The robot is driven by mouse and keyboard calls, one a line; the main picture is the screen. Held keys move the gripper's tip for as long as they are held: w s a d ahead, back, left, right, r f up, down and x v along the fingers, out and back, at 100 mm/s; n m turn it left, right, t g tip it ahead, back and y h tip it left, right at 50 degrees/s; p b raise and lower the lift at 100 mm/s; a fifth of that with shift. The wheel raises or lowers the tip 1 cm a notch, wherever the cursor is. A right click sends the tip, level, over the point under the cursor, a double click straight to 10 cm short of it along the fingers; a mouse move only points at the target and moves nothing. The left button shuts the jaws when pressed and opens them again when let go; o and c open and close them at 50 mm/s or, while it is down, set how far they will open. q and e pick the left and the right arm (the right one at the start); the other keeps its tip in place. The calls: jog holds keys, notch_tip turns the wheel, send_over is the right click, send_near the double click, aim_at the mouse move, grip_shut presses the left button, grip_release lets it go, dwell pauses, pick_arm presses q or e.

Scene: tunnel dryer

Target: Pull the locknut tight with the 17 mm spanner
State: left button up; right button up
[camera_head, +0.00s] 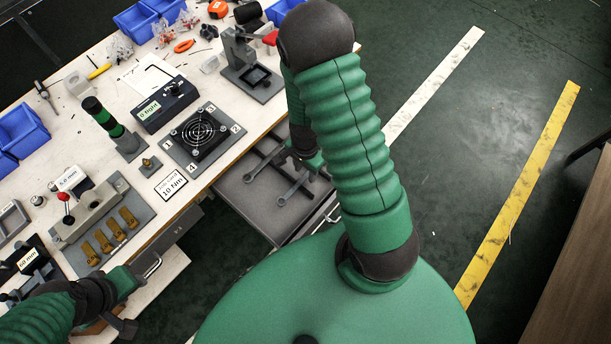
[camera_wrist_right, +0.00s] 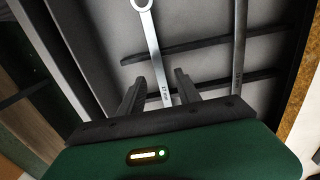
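Steel spanners lie in the open grey drawer (camera_head: 240,196). In the right wrist view one spanner (camera_wrist_right: 156,45), with a ring end at the top, runs down between my fingers. A second spanner (camera_wrist_right: 239,50) lies to its right. Their size marks are too small to read, so I cannot tell which is the 17 mm one. My right gripper (camera_wrist_right: 160,84) is open above the drawer, its fingers either side of the first spanner; in the head view it (camera_head: 309,168) is partly hidden by my arm. My left gripper (camera_head: 143,283) is at the lower left, its fingers unclear. I cannot pick out the locknut.
The bench (camera_head: 215,88) carries a fan on a numbered plate (camera_head: 216,125), a digital display box (camera_head: 165,104), a 10 Nm card (camera_head: 171,184), a red-knobbed fixture (camera_head: 92,207) and blue bins (camera_head: 22,130). Open floor (camera_head: 440,150) lies to the right.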

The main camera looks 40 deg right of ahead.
jog(key=shift+f, duration=0.85)
jog(key=shift+w+f, duration=0.15)
jog(key=c, duration=0.5)
grip_shut()
jog(key=shift+r, duration=0.2)
